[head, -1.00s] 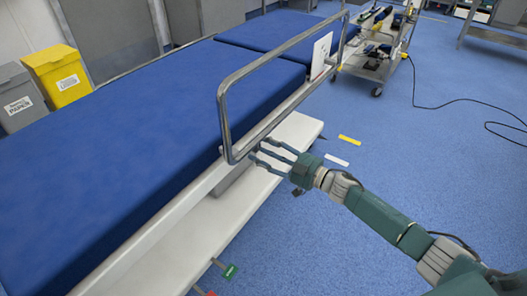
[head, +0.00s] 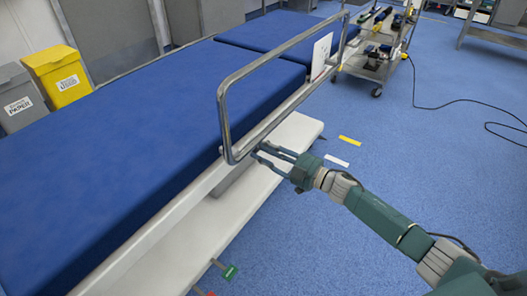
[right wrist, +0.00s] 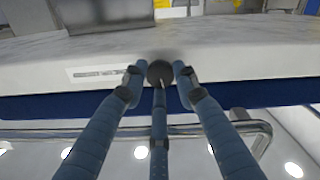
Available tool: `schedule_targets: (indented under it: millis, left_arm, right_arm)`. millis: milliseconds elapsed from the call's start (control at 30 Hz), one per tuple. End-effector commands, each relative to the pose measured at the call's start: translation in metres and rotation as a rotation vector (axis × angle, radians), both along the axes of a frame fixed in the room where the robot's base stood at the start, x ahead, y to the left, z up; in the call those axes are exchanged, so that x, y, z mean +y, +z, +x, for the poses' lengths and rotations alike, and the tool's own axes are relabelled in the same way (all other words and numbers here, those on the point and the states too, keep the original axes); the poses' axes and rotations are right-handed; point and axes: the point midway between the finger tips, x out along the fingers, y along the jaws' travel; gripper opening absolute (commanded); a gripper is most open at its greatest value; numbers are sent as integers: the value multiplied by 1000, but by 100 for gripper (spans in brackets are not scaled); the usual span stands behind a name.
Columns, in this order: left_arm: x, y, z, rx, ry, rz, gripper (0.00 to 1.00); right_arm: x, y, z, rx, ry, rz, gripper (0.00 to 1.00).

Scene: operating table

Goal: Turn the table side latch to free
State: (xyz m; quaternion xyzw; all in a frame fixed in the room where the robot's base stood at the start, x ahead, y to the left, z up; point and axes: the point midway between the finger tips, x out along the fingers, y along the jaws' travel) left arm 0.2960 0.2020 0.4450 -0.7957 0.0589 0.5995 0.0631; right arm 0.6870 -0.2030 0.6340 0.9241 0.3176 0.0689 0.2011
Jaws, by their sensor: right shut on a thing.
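The table side latch shows in the right wrist view as a dark round knob (right wrist: 160,72) on the pale side rail of the operating table. My right gripper (right wrist: 160,82) is shut on it, with two fingers on either side and the third finger in line with the knob. In the head view my right gripper (head: 262,152) reaches the rail just below the near end of the metal side guard (head: 226,120). The latch is mostly hidden by the fingers there. My left gripper is not in view.
The blue operating table (head: 120,140) fills the left. A pale lower base (head: 235,215) juts out below the rail. Green and red pedals (head: 230,271) stick out at its near end. A loaded trolley (head: 372,68) stands at the back.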

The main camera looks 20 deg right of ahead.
Motion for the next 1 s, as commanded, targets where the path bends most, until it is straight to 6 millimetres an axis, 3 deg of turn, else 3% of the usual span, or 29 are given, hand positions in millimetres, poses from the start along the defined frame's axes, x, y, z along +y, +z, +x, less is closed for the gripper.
schedule_targets:
  millis: [267, 667, 1000]
  left_arm:
    - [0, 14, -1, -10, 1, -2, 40]
    - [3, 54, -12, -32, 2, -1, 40]
    - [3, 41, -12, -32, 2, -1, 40]
  right_arm:
    - [1, -1, 0, -159, 2, -202, 3]
    - [1, -2, -1, -393, 2, -501, 3]
    - [1, -3, -1, -590, 3, -754, 3]
